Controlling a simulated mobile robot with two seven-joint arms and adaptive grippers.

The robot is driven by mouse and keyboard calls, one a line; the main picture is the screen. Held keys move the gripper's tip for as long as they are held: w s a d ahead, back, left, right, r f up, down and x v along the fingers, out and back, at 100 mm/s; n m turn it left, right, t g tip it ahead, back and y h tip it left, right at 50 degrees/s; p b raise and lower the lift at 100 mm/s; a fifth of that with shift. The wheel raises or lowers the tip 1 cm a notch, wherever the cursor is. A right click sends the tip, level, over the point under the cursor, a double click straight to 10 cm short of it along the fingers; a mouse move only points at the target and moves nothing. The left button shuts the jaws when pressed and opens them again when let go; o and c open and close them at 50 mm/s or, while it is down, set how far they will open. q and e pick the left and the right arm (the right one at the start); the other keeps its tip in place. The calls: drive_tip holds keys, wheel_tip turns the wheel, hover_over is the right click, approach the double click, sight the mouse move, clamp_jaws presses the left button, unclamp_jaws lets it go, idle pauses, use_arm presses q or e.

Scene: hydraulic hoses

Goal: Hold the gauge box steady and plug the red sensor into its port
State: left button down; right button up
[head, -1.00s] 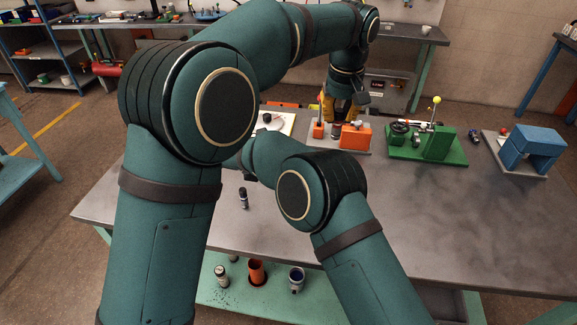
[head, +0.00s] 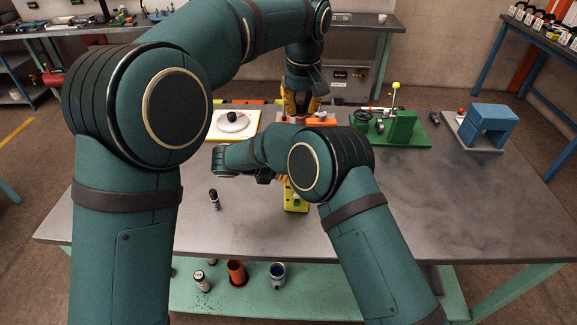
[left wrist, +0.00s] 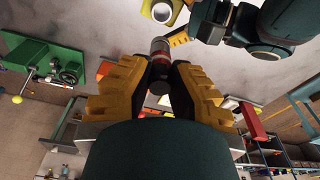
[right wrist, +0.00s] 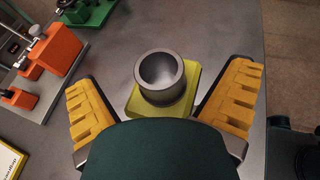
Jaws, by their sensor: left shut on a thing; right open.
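The gauge box is a small yellow-green block (head: 296,198) on the table's front half, partly hidden by my right arm. In the right wrist view, the box (right wrist: 186,108) carries a grey round open cup. My right gripper (right wrist: 168,92) is open, with its fingers on either side of the box and gaps visible. My left gripper (left wrist: 158,76) is shut on the red sensor (left wrist: 160,55), a metal cylinder with a red band. In the head view, my left gripper (head: 300,104) is above the table's back half, by an orange fixture. The sensor is hidden there.
The orange fixture (head: 320,122) stands behind the box. A green fixture (head: 402,127) and a blue block (head: 488,120) stand to the right. A white plate (head: 236,124) lies at back left. A small dark cylinder (head: 214,200) stands left of the box. The front right table is clear.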

sight(301, 116)
drive_tip(key=shift+d, duration=0.1)
drive_tip(key=c, duration=1.3)
drive_tip(key=shift+f, duration=0.1)
drive_tip(key=shift+c, duration=0.3)
use_arm(q)
drive_tip(key=m, duration=0.1)
drive_tip(key=f+m, duration=0.1)
drive_tip(key=m, duration=0.3)
drive_tip(key=shift+f, duration=0.3)
use_arm(e)
drive_tip(key=shift+s+f, duration=0.1)
use_arm(q)
drive_tip(key=m, duration=0.1)
drive_tip(key=f+m, duration=0.1)
drive_tip(key=m, duration=0.1)
drive_tip(key=shift+g+h, duration=0.3)
drive_tip(key=shift+f+m, duration=0.2)
drive_tip(key=shift+m, duration=0.1)
wheel_tip(301, 116, down, 10)
drive_tip(key=shift+r, duration=0.15)
use_arm(e)
drive_tip(key=shift+f, duration=0.1)
